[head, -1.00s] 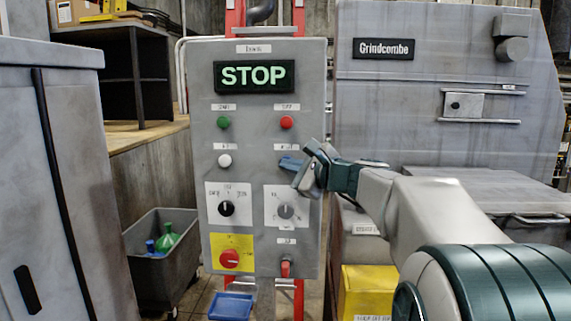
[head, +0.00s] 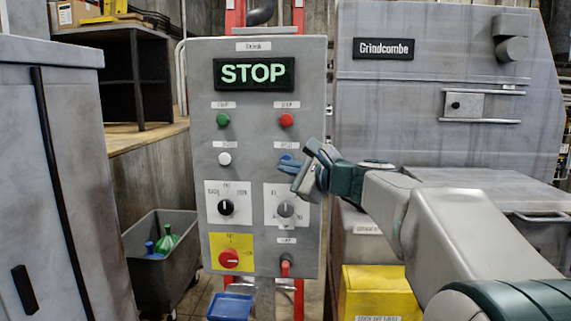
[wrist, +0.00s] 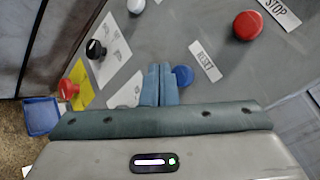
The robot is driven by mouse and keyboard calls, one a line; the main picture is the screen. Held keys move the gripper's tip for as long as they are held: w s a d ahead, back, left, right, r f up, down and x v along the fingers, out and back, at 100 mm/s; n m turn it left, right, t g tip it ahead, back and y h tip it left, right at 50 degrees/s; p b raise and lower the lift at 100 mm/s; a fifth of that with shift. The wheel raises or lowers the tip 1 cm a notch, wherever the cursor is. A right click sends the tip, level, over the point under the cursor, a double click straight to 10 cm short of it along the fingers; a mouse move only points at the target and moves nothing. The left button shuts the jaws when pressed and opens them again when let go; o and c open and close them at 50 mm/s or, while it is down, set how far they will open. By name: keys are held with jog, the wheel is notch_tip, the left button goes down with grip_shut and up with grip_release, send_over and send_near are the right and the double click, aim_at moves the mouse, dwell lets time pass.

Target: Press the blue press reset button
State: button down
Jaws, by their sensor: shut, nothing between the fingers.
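The grey control panel (head: 258,62) stands upright in the middle of the head view. Its blue reset button (wrist: 184,76) shows in the wrist view below the RESET label (wrist: 206,61), right of my fingertips. In the head view the blue button (head: 287,157) is partly hidden by my gripper (head: 298,178). My gripper also shows in the wrist view (wrist: 160,70); its blue fingers are shut with nothing between them. The fingertips are close to the panel beside the button. I cannot tell whether they touch it.
A red button (head: 286,120), green button (head: 223,120) and white button (head: 224,159) sit near the blue one. Below are a black knob (head: 226,208), a grey knob (head: 286,210) and a red knob (head: 229,258). The grey compactor (head: 430,110) stands at right.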

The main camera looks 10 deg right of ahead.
jog(key=s, duration=0.1)
jog(key=s+a, duration=0.1)
jog(key=s, duration=0.1)
jog(key=shift+s+a+b, duration=0.1)
jog(key=shift+s+b, duration=0.15)
jog(key=shift+b, duration=0.15)
dwell(0.4)
jog(key=s+a+f+n+g+h, duration=0.1)
jog(key=s+a+f+n+g, duration=0.35)
jog(key=f, duration=0.45)
jog(key=s+a+f+n+g+h, duration=0.1)
jog(key=s+f+n+g, duration=0.2)
jog(key=s+f+n, duration=0.4)
jog(key=s+d+f+n+g+h, duration=0.2)
jog(key=s+f+n+h, duration=0.1)
jog(key=s+f, duration=0.4)
jog(key=s+d+f+n+g+h, duration=0.2)
jog(key=s+d+f+n+h, duration=0.1)
jog(key=s+f+n, duration=0.3)
notch_tip(320, 180, down, 3)
jog(key=shift+s+r+g, duration=0.2)
jog(key=shift+s+g, duration=0.15)
jog(key=shift+s, duration=0.2)
jog(key=shift+a, duration=0.1)
